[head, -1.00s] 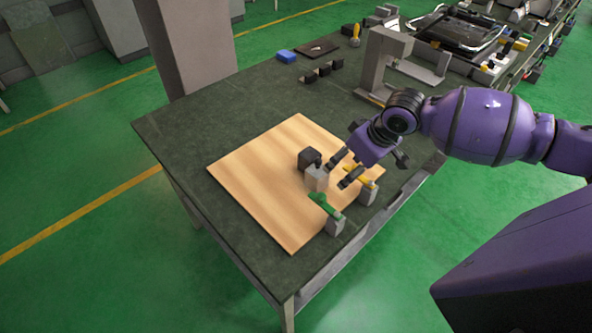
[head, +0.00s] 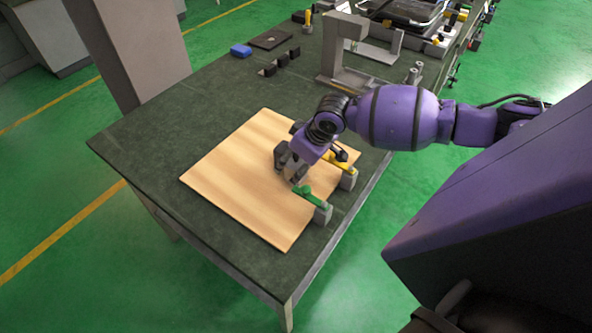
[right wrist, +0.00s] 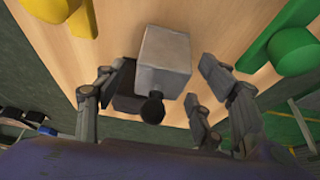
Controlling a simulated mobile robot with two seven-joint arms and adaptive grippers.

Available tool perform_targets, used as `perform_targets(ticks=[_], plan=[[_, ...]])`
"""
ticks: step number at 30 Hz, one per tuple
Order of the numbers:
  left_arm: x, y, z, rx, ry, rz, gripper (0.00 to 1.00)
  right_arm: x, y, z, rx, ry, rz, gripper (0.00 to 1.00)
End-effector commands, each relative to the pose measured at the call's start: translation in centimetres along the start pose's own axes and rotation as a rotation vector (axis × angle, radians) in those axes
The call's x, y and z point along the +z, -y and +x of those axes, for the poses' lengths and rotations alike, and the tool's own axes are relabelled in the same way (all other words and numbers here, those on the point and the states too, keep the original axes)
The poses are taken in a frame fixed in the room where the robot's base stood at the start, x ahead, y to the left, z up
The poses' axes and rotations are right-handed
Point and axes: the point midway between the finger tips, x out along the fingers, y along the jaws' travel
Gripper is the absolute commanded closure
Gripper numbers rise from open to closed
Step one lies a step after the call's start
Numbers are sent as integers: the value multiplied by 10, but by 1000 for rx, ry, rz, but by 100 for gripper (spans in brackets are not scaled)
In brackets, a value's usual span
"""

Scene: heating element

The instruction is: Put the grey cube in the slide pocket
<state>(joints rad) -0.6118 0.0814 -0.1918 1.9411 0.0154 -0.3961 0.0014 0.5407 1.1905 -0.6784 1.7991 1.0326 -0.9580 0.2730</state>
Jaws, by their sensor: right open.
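The grey cube (right wrist: 165,55) is on the wooden board (head: 225,180). In the right wrist view it lies between the spread fingers of my right gripper (right wrist: 155,92), with a gap on the right side. In the head view the right gripper (head: 290,168) is low over the board and mostly covers the cube. A dark block (right wrist: 125,88) is beside the cube, and a round black knob (right wrist: 152,108) shows at the cube's lower edge. I cannot tell which part is the slide pocket. My left gripper is not in view.
A green handle (head: 308,196) and a yellow handle (head: 338,163) on grey blocks stand at the board's right edge, close to the gripper. A grey metal stand (head: 340,55), small black blocks (head: 282,60) and a blue block (head: 241,50) are farther back. The board's left part is clear.

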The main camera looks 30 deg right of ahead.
Motion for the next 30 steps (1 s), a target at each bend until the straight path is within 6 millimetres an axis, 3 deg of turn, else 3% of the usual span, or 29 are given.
perform_targets(ticks=[9, 23, 30], plan=[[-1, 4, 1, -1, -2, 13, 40, 1, 0, 7, -1, 2, 0, 37], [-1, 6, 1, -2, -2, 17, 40, 2, 0, 7, -1, 3, 1, 97], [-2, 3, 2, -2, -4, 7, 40, 0, 0, 6, 0, 0, 0, 100]])
